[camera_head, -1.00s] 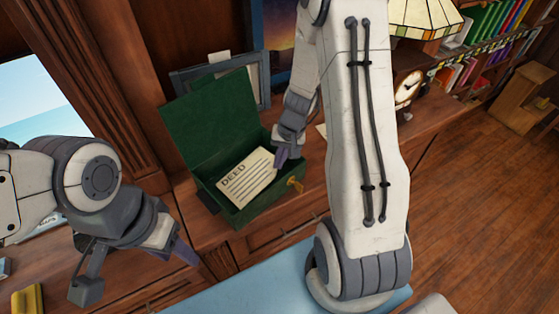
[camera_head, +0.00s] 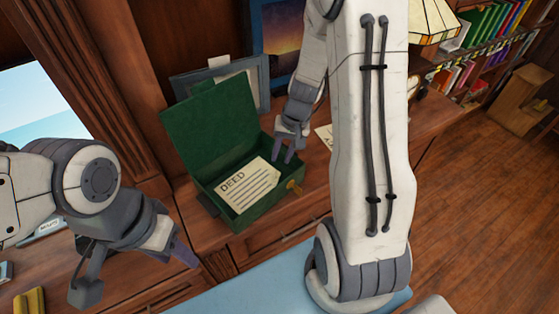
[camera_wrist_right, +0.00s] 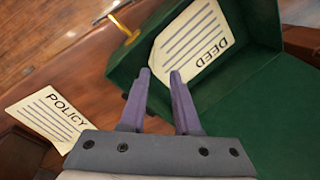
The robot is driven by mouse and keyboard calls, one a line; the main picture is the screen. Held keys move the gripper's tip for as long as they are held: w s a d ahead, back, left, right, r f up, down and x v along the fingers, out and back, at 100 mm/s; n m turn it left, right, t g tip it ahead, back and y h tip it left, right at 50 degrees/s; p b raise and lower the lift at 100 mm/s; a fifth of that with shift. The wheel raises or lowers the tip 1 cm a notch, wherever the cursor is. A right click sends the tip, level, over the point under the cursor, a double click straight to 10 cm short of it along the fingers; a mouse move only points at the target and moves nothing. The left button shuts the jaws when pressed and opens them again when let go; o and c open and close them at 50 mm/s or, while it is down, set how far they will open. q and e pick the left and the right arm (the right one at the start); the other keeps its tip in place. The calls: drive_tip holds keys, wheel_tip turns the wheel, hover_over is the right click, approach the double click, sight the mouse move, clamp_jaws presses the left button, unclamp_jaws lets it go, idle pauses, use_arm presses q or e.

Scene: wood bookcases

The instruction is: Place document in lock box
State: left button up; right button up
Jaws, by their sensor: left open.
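The green lock box (camera_head: 225,213) stands on the wooden desk with its lid (camera_head: 210,125) open. A cream document marked DEED (camera_head: 248,187) lies inside the box, slightly tilted. It also shows in the right wrist view (camera_wrist_right: 190,45). My right gripper (camera_head: 282,160) is open and empty just above the box's right side, its fingers apart from the deed; its spread fingers show in the right wrist view (camera_wrist_right: 160,75). My left gripper (camera_head: 188,256) is open and empty, left of and in front of the box.
A paper marked POLICY (camera_wrist_right: 48,120) lies on the desk beside the box. A brass key (camera_head: 294,187) sits at the box's front. A framed picture (camera_head: 255,70) leans behind the lid. A yellow object (camera_head: 30,301) is at the lower left.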

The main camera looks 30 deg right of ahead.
drive_tip(key=w+v, duration=0.1)
drive_tip(key=v, duration=0.6)
drive_tip(key=s+a+r+n+g, duration=0.1)
drive_tip(key=s+a+r+n, duration=0.15)
drive_tip(key=a, duration=0.45)
drive_tip(key=s+a+r+n, duration=0.2)
drive_tip(key=s+a+n, duration=0.1)
drive_tip(key=a, duration=0.4)
drive_tip(key=s+a+r+n, duration=0.1)
drive_tip(key=s+a+n, duration=0.3)
drive_tip(key=s, duration=0.3)
drive_tip(key=s+a+r+n+h, duration=0.1)
drive_tip(key=s+a+n, duration=0.2)
drive_tip(key=s, duration=0.5)
drive_tip(key=shift+a+r+n, duration=0.35)
drive_tip(key=shift+a+r, duration=0.05)
drive_tip(key=shift+a, duration=0.15)
drive_tip(key=shift+s, duration=0.1)
